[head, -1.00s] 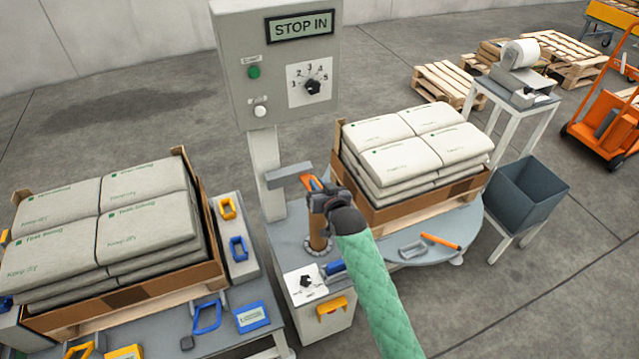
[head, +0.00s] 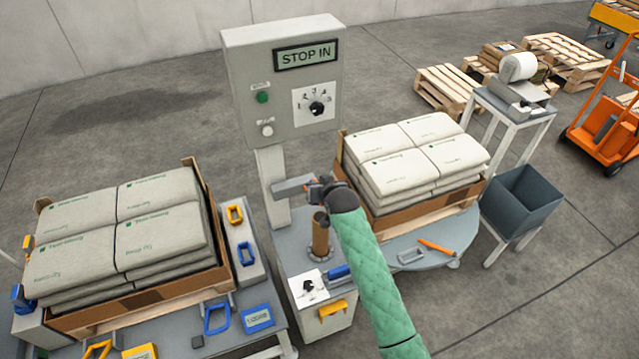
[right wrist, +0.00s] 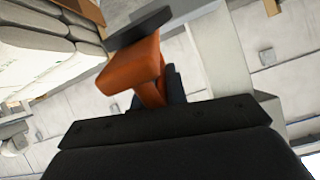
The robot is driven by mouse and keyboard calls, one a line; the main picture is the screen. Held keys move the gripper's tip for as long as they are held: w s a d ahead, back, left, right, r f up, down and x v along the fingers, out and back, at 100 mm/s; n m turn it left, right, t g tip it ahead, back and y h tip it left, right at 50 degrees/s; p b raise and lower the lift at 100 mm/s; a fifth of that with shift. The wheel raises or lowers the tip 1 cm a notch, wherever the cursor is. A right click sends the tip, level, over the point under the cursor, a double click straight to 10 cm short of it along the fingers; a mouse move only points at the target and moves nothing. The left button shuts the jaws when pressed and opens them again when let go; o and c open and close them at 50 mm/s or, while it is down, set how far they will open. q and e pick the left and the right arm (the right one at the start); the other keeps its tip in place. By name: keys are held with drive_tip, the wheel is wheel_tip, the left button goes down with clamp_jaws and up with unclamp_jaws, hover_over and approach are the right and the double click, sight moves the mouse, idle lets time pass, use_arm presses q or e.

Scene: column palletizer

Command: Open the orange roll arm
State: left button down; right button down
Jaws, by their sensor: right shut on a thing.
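The orange roll arm shows as a small sliver (head: 312,183) in the head view, mostly hidden by my right gripper. It sits at the end of a grey bracket (head: 290,188) on the column, above a brown upright roll (head: 320,238). My right gripper (head: 325,186) is shut on the orange arm. In the right wrist view the orange part (right wrist: 135,72) is large, angled and between the dark fingers, with a dark bar across its top. My left gripper is not in view.
The control box (head: 285,75) reads STOP IN above the bracket. Bag stacks stand left (head: 120,235) and right (head: 415,150) of the column. An orange-handled tool (head: 437,246) lies on the round table. A grey bin (head: 522,195) stands to the right.

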drive_tip(key=shift+w+a+r, duration=0.15)
drive_tip(key=shift+r, duration=0.2)
drive_tip(key=shift+w+r+g+p, duration=0.1)
drive_tip(key=shift+g+p, duration=0.2)
drive_tip(key=shift+p, duration=0.2)
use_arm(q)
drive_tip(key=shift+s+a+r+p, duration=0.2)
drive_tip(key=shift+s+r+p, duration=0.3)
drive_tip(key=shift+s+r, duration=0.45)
use_arm(e)
drive_tip(key=shift+w+a+r, duration=0.1)
drive_tip(key=shift+w, duration=0.15)
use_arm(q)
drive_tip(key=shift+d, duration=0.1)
